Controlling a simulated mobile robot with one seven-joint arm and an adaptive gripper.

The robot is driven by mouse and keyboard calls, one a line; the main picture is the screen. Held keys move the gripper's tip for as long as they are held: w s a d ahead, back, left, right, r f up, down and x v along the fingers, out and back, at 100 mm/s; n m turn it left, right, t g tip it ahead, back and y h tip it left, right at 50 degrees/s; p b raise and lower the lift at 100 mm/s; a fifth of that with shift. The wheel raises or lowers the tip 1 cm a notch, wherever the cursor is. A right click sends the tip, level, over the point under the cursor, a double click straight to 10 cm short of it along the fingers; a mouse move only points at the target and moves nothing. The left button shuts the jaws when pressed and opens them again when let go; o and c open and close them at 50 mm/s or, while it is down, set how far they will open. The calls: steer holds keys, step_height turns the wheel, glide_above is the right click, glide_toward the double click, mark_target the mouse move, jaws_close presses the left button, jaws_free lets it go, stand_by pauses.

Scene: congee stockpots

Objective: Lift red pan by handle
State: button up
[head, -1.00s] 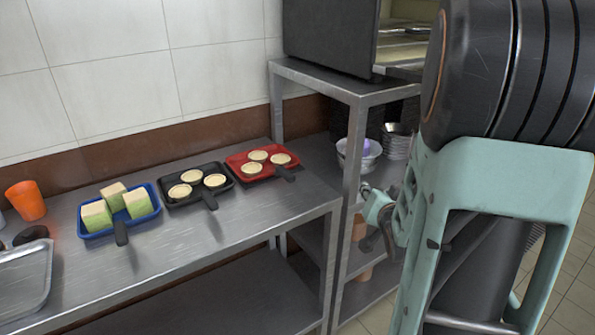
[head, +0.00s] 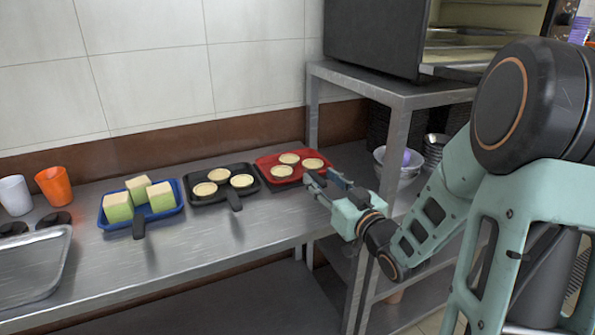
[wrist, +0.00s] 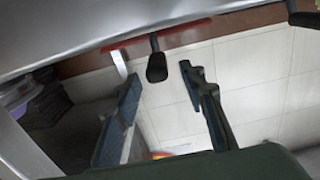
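The red pan (head: 262,163) lies on the steel counter and holds several small round pale pastries. In the head view its black handle is largely hidden by my gripper (head: 326,184). In the wrist view the red pan (wrist: 180,34) shows edge-on, and its black handle (wrist: 156,69) points toward me between the two fingertips. My gripper is open and empty, in front of the handle. I cannot tell whether the fingertips reach past the handle's end.
A black pan (head: 200,201) with pastries and a blue pan (head: 165,215) with green-and-cream blocks lie to the left. An orange cup (head: 54,188) and a metal tray (head: 30,268) are further left. A metal shelf rack (head: 385,92) stands close on the right.

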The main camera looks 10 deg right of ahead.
mark_target(310, 170)
steer(key=x, duration=0.3)
steer(key=b+x, duration=0.1)
steer(key=x, duration=0.1)
steer(key=shift+w+a+f, duration=0.1)
steer(key=shift+f, duration=0.3)
jaws_close()
steer(key=shift+r, duration=0.1)
